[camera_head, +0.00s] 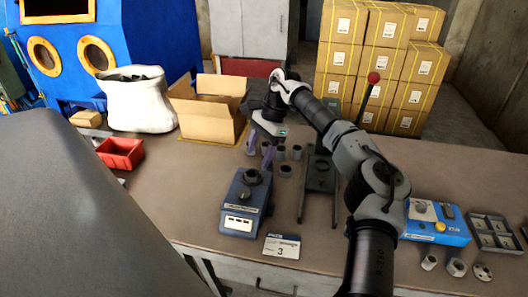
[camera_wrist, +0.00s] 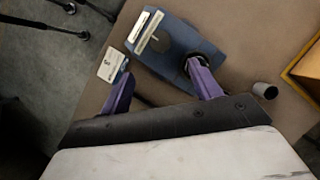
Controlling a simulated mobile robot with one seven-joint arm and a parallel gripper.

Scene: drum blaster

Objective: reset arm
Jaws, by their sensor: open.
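My arm reaches out over the workbench in the head view, bent at the elbow, with my gripper (camera_head: 259,150) pointing down near the blue-grey device (camera_head: 245,203). The gripper's purple fingers are apart with nothing between them. In the wrist view my gripper (camera_wrist: 160,92) also shows open, its right finger overlapping the dark round part of the blue device (camera_wrist: 165,38). I cannot tell whether that finger touches the device.
Several small grey cylinders (camera_head: 297,152) and a dark stand (camera_head: 320,175) are beside the gripper. An open cardboard box (camera_head: 205,122), white sack (camera_head: 139,103) and red bin (camera_head: 121,153) are left.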

